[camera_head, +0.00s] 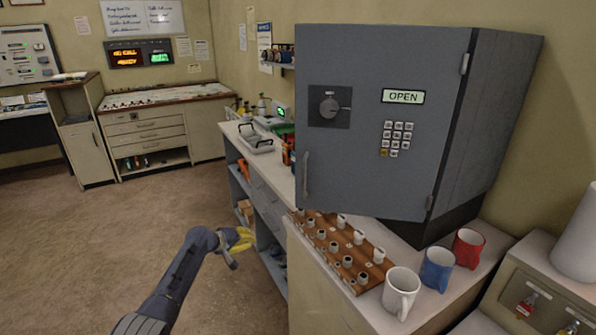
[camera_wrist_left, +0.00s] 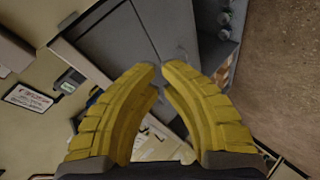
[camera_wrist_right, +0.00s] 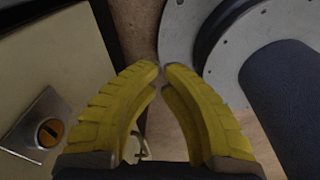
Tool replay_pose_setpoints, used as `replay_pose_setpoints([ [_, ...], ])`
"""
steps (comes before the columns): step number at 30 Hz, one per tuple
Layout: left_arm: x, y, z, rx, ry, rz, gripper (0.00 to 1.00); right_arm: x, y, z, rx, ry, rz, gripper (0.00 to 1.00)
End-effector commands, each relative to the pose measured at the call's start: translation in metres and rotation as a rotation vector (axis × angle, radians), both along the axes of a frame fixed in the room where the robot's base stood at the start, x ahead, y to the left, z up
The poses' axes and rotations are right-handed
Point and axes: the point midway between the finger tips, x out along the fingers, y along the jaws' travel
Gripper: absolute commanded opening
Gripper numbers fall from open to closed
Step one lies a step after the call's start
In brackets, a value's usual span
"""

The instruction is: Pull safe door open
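The grey safe (camera_head: 485,130) stands on the counter at the right of the head view. Its door (camera_head: 365,180) looks shut, with a vertical handle (camera_head: 305,175) at its left edge and a hinge at its right. The door bears a dial (camera_head: 330,106), a keypad (camera_head: 397,138) and a display (camera_head: 403,96) reading OPEN. My left gripper (camera_head: 240,243) is below and left of the handle, apart from it. In the left wrist view its yellow fingertips (camera_wrist_left: 161,70) nearly meet, with nothing between them. My right gripper's fingertips (camera_wrist_right: 160,70) also nearly meet, empty. It is outside the head view.
A wooden peg board (camera_head: 345,250) and white (camera_head: 400,292), blue (camera_head: 437,268) and red (camera_head: 468,247) mugs stand in front of the safe. A tray (camera_head: 256,142) is farther back on the counter. The floor (camera_head: 110,240) at left is clear.

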Motion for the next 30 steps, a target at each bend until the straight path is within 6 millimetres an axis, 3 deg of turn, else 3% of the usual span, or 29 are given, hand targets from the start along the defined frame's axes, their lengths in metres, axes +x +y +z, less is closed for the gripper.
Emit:
replay_pose_setpoints([
  [1,0.013,-0.009,0.044,-0.069,-0.013,-0.022,0.00,0.000,0.000,0.000,0.000,0.000,0.000,0.00],
  [6,0.023,-0.046,0.174,-0.314,-0.010,-0.143,0.00,0.000,0.001,0.000,0.001,0.000,0.000,0.00],
  [9,0.014,-0.064,0.240,-0.437,0.004,-0.239,0.00,0.000,0.001,0.000,0.001,-0.001,0.000,0.00],
  [12,-0.002,-0.078,0.294,-0.539,0.026,-0.335,0.00,0.000,0.001,0.000,0.001,-0.001,0.000,0.00],
  [15,-0.020,-0.087,0.332,-0.617,0.056,-0.425,0.00,0.000,0.001,0.000,0.001,-0.001,0.000,0.00],
  [21,-0.049,-0.095,0.373,-0.707,0.108,-0.550,0.00,0.000,0.001,0.000,0.001,-0.001,0.000,0.00],
  [30,-0.059,-0.109,0.385,-0.736,0.129,-0.598,0.00,0.000,0.001,0.000,0.001,-0.001,0.000,0.00],
])
